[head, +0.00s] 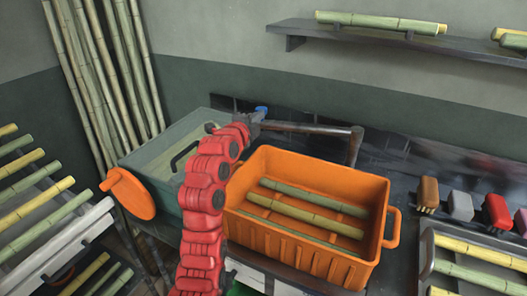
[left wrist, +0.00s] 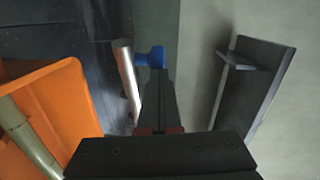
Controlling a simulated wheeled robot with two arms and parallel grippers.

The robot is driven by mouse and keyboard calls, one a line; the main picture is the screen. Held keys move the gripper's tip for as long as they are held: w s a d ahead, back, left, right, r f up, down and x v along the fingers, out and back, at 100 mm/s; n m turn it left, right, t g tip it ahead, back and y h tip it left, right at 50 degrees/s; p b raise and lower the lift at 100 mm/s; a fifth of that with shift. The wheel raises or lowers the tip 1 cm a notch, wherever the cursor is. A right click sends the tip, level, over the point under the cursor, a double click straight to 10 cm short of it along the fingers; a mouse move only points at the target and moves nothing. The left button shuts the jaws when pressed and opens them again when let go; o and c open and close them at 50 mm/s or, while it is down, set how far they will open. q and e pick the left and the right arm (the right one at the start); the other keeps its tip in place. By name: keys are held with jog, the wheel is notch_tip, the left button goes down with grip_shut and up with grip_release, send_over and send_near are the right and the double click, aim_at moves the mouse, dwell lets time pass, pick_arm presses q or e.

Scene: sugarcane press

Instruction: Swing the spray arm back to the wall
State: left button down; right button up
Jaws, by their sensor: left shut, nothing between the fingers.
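The spray arm (head: 312,129) is a grey metal pipe behind the orange crate. It runs out to the right and bends downward at its right end. A blue fitting (head: 262,109) shows at its left end; it also shows in the left wrist view (left wrist: 151,58), with the pipe (left wrist: 126,72) to its left. My left gripper (head: 257,117) is at the left end of the pipe, close to the blue fitting. Its fingers (left wrist: 154,76) are shut with nothing between them. Whether they touch the fitting or pipe I cannot tell. My right gripper is not in view.
An orange crate (head: 385,190) with several cane stalks stands before the pipe. A grey-green press box (head: 150,153) with an orange disc (head: 128,193) is on the left. A wall shelf (head: 370,37) carries cane. Brushes or blocks (head: 460,206) and a cane tray (head: 425,262) lie right.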

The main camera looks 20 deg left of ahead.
pick_arm(q)
jog(key=w+b, duration=0.5)
jog(key=w, duration=0.3)
jog(key=shift+a, duration=0.4)
jog(key=shift+r, duration=0.2)
